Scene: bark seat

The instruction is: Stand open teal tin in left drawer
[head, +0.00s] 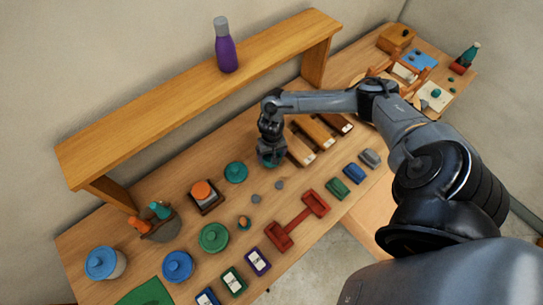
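My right gripper (270,160) points down over the middle of the table, with its arm reaching in from the right. A bit of teal shows at its fingertips; this may be the teal tin, mostly hidden by the gripper. Whether the fingers are closed on it cannot be told. A round teal piece with a knob, like a lid (236,172), lies to the left of the gripper. Three long wooden drawers stand side by side just right of the gripper; the left drawer (299,151) is nearest to it. My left gripper is not in view.
A raised wooden shelf (200,90) with a purple bottle (226,54) runs behind. A green lidded pot (214,237), blue pots and an orange-topped item (203,193) stand left. Joined red trays (298,220) and small coloured blocks lie along the front edge.

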